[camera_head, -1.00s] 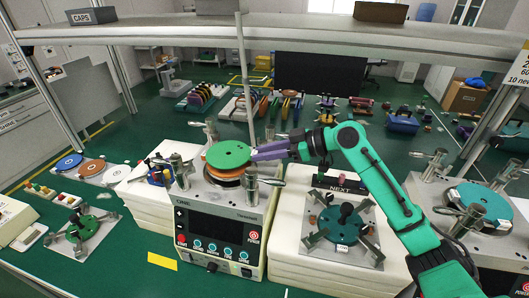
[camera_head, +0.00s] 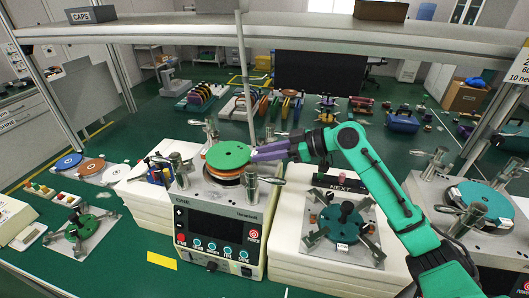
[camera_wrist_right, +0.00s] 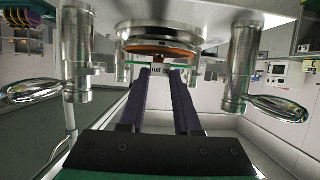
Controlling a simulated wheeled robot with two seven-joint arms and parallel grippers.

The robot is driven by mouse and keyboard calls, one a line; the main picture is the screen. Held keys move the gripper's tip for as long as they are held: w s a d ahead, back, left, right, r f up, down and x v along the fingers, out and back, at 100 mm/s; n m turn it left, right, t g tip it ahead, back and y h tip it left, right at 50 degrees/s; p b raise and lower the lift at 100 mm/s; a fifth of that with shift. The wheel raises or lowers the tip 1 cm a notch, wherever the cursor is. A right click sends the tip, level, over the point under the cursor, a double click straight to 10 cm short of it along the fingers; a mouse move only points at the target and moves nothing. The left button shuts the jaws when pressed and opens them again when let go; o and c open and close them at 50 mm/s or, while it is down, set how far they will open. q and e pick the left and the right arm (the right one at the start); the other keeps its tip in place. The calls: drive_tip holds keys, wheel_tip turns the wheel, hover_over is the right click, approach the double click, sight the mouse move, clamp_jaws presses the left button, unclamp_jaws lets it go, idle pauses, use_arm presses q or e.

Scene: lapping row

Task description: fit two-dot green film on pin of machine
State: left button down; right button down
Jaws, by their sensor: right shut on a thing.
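The green film (camera_head: 228,154) is a round disc with a small dark mark at its middle. I cannot make out its dots. It lies level over an orange disc (camera_head: 222,173) on top of the middle machine (camera_head: 220,232). My right gripper (camera_head: 256,154) is shut on the film's right edge. In the right wrist view the purple fingers (camera_wrist_right: 164,82) reach the film's thin green edge (camera_wrist_right: 135,65), close to the orange layer (camera_wrist_right: 160,52). The pin is hidden, so I cannot tell whether the film is around it. My left gripper is not in view.
Metal posts with lever handles (camera_head: 181,172) stand around the machine top, one close to my right gripper (camera_head: 250,185). Another machine (camera_head: 470,205) stands at the right. A fixture with a teal disc (camera_head: 341,223) lies between. A shelf (camera_head: 270,32) crosses above.

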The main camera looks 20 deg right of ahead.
drive_tip(key=shift+f+b, duration=0.55)
drive_tip(key=shift+f, duration=0.25)
drive_tip(key=c, duration=0.5)
unclamp_jaws()
drive_tip(key=shift+c, duration=0.2)
drive_tip(key=b+v, duration=0.1)
drive_tip(key=v, duration=1.3)
drive_tip(key=shift+s+d+b, duration=0.2)
drive_tip(key=shift+b, duration=0.1)
drive_tip(key=shift+r, duration=0.1)
